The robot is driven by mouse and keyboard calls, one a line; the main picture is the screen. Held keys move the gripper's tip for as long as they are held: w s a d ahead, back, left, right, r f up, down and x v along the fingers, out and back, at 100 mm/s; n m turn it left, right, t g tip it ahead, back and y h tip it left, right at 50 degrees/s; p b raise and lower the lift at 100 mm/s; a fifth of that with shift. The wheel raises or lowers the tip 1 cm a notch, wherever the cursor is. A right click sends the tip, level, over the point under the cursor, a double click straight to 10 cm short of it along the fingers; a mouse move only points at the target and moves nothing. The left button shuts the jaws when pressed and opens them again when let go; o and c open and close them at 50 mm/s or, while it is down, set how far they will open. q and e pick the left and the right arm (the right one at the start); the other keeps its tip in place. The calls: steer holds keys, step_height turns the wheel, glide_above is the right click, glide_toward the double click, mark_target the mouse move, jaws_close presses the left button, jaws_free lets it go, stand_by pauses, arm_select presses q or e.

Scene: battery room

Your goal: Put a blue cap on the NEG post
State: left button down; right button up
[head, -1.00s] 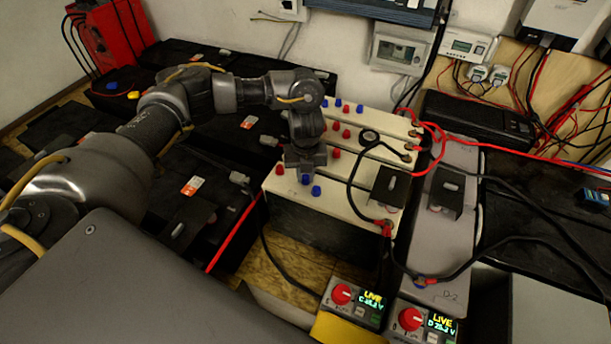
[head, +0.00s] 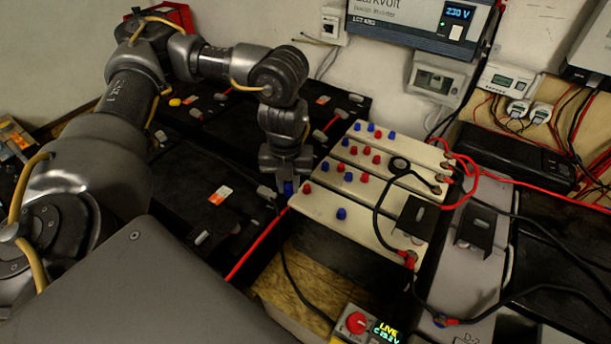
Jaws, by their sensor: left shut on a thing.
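My left gripper (head: 286,172) points down at the left end of the nearest cream battery top (head: 375,226). It is shut on a blue cap (head: 288,188), whose lower part shows below the fingers. On that same top are a red cap (head: 307,188) just right of the gripper and another blue cap (head: 341,213) further right. More blue caps (head: 347,177) and red caps stand on the cream tops behind. No NEG marking is readable, so I cannot tell which post is NEG. My right gripper is not in view.
Black batteries (head: 210,185) with grey-capped terminals lie left. A red cable (head: 257,244) runs past the front battery. Black and red cables cross the right side near a grey unit (head: 466,275). A meter with a red knob (head: 357,323) reads LIVE.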

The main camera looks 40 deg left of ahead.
arm_select(q)
steer(key=shift+s+a+r, duration=0.2)
steer(key=shift+s+r, duration=0.05)
steer(key=shift+s, duration=0.2)
steer(key=shift+d+f+n, duration=0.25)
steer(key=shift+f+n, duration=0.1)
steer(key=shift+n, duration=0.25)
steer(key=d+f+n, duration=0.9)
steer(key=f+n, duration=0.3)
steer(key=n, duration=1)
steer(key=shift+s+d+n, duration=0.25)
steer(key=shift+d+n, duration=0.05)
steer(key=shift+d, duration=0.1)
